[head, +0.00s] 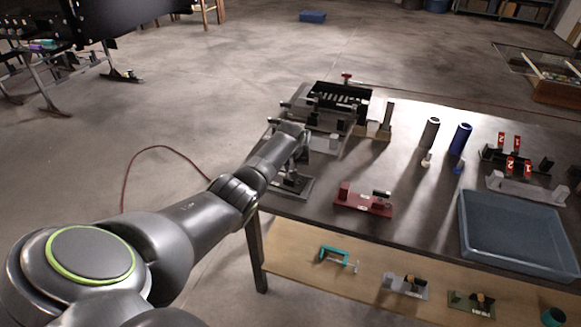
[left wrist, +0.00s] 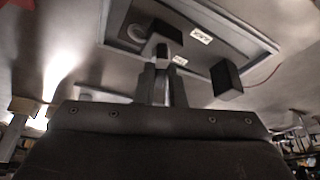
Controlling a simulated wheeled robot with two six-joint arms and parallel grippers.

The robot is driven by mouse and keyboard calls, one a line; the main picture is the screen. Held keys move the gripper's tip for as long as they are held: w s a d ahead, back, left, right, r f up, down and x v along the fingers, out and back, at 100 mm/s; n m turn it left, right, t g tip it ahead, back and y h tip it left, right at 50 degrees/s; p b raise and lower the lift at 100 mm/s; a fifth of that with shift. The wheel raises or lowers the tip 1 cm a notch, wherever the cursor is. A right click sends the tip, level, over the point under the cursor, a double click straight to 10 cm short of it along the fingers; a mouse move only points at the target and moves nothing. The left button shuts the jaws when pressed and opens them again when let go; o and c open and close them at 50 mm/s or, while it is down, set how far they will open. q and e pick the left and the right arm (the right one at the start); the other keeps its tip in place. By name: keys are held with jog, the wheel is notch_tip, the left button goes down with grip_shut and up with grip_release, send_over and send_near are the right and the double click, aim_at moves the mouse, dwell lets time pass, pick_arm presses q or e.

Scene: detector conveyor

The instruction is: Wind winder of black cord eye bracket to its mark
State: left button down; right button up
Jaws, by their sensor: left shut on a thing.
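In the left wrist view my left gripper (left wrist: 163,76) is shut on a small dark winder handle (left wrist: 164,48). The handle stands over a grey base plate (left wrist: 192,22) with white labels, a round dark disc and a black block (left wrist: 226,78) at its edge. In the head view a grey plate (head: 296,190) with dark fittings lies at the table's near left corner, under my left forearm. My arm hides part of it and the fingertips there. I cannot make out the cord or the mark. My right gripper is not in view.
A black slotted rack (head: 340,98) stands behind my left wrist. A red bracket base (head: 366,203) sits to the right on the dark table (head: 420,190). A blue-grey tray (head: 515,237), two upright cylinders (head: 429,134) and numbered red tags (head: 511,165) stand farther right.

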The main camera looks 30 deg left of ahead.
pick_arm(q)
jog(key=shift+m, duration=0.3)
jog(key=shift+m+t, duration=0.3)
jog(key=shift+m, duration=0.3)
jog(key=shift+a+m+h+p, duration=0.15)
jog(key=shift+m+h+p, duration=0.15)
jog(key=shift+m+h, duration=0.3)
jog(key=shift+f+m+h, duration=0.1)
jog(key=shift+m+h, duration=0.2)
jog(key=shift+m, duration=0.8)
jog(key=shift+m+h+b, duration=0.3)
jog(key=shift+m+b, duration=0.45)
jog(key=shift+m, duration=0.15)
jog(key=shift+a+f+m+h+b, duration=0.15)
jog(key=shift+m+h+b, duration=0.25)
jog(key=shift+m+b, duration=0.45)
jog(key=m+h+b, duration=0.1)
jog(key=m+b, duration=0.2)
jog(key=shift+r+m+h+b, duration=0.2)
jog(key=shift+m+h+b, duration=0.3)
jog(key=shift+m+b, duration=0.75)
